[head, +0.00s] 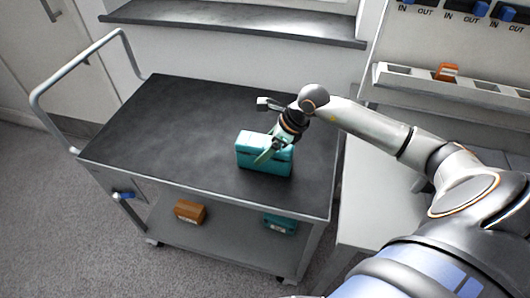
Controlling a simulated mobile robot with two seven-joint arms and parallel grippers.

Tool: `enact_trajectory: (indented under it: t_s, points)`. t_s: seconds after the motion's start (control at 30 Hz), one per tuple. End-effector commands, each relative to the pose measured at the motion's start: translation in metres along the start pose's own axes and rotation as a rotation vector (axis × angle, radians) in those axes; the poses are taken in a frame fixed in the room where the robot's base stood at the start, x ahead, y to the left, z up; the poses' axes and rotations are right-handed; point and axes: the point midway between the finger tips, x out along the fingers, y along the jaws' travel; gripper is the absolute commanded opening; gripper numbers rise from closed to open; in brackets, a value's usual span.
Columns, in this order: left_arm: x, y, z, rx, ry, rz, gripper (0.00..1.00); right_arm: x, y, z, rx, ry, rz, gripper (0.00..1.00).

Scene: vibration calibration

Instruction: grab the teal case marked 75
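A teal case (250,161) stands on the dark top of the cart (175,125), near its front right part. My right gripper (268,153) is at the top of this case, in front of its upper right part. Its fingers overlap the case in the head view, and I cannot tell whether they are open or shut on it. No number can be read on this case. A second teal case (280,225) with a pale label sits on the cart's lower shelf, partly hidden; its marking is too small to read. My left gripper is not in view.
An orange-brown case (190,211) sits on the lower shelf. The cart's push handle (75,65) rises at the left. A light bench (375,205) stands right of the cart, with a slotted rack (480,87) holding an orange item (447,72). The cart top's left half is clear.

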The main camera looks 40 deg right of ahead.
Motion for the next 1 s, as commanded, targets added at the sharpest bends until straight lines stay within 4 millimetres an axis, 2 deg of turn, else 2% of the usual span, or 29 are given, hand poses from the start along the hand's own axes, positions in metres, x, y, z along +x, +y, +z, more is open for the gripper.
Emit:
enact_trajectory:
  t_s: [0.07,0.6,1.0]
  points:
    - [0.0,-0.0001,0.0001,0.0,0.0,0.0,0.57,0.0001,0.0,-0.0001,0.0,0.0,0.0,0.59]
    - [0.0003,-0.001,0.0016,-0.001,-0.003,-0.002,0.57,0.0002,0.0002,-0.0003,0.0,0.001,0.0,0.0]
    - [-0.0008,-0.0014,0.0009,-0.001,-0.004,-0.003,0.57,-0.0019,-0.0003,0.0018,0.0,-0.003,-0.001,0.0]
